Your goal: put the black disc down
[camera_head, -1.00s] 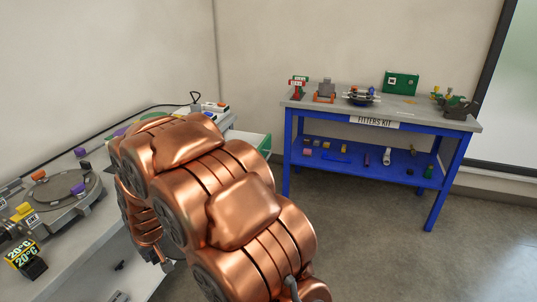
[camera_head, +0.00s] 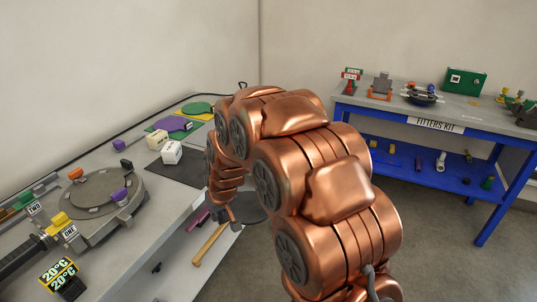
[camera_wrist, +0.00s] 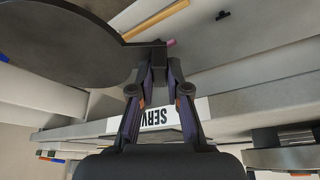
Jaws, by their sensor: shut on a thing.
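The black disc (camera_wrist: 60,45) is a flat, dark round plate with a short tab, filling the upper left of the wrist view. My gripper (camera_wrist: 153,62) is shut on that tab, with the plate sticking out to the left. In the head view the disc (camera_head: 254,204) shows partly behind my copper arm, beside the front edge of the grey cart top (camera_head: 140,235). My gripper (camera_head: 234,214) is small and mostly hidden there. The disc seems held clear of the cart, but its height is hard to tell.
A wooden-handled tool (camera_head: 208,245) lies lower down, beyond the front edge. The blue fitters' bench (camera_head: 400,118) stands at the right.

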